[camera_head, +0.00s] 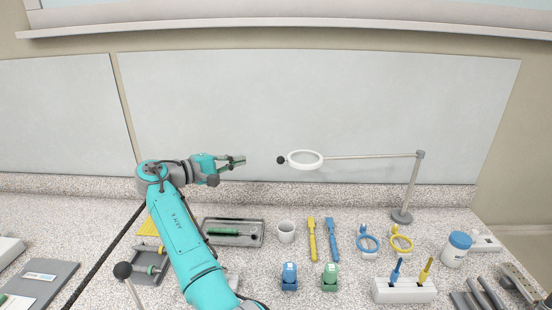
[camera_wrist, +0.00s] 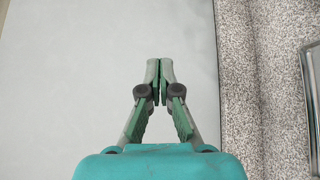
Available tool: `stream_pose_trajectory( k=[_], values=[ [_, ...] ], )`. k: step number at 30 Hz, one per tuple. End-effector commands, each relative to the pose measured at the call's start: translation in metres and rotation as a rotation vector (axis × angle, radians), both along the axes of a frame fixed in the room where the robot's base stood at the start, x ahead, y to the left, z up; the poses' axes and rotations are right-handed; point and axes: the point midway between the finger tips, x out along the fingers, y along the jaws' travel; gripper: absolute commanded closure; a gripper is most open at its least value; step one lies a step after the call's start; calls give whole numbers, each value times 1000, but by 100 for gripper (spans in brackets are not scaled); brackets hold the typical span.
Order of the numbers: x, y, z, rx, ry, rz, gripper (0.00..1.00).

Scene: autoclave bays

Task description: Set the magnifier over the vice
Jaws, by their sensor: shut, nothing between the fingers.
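The magnifier (camera_head: 305,152) is a white-rimmed round lens with a black knob on its left side. It hangs level above the bench on a thin arm from a grey post (camera_head: 411,190) at the right. My gripper (camera_head: 241,160) is left of the knob, raised and apart from it. Its fingers are shut and empty, and it also shows in the wrist view (camera_wrist: 160,70). The vice cannot be made out for certain.
A grey tray (camera_head: 258,241) with a green-handled tool and a white cup (camera_head: 286,232) stand below. Yellow and blue tools, ring-shaped items, small blue and green items, a white holder (camera_head: 405,292) and a blue-lidded jar (camera_head: 455,250) fill the right. A black-knobbed rod (camera_head: 123,270) rises at front left.

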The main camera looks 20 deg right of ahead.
Motion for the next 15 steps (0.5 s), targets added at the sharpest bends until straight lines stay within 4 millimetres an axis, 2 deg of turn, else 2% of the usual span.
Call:
stream_pose_trajectory(
  k=[3,8,15],
  values=[
    [-5,-3,0,-29,-8,-28,100],
    [-3,-13,-1,-35,-11,-35,100],
    [10,-52,-4,-34,-10,-36,100]
  ],
)
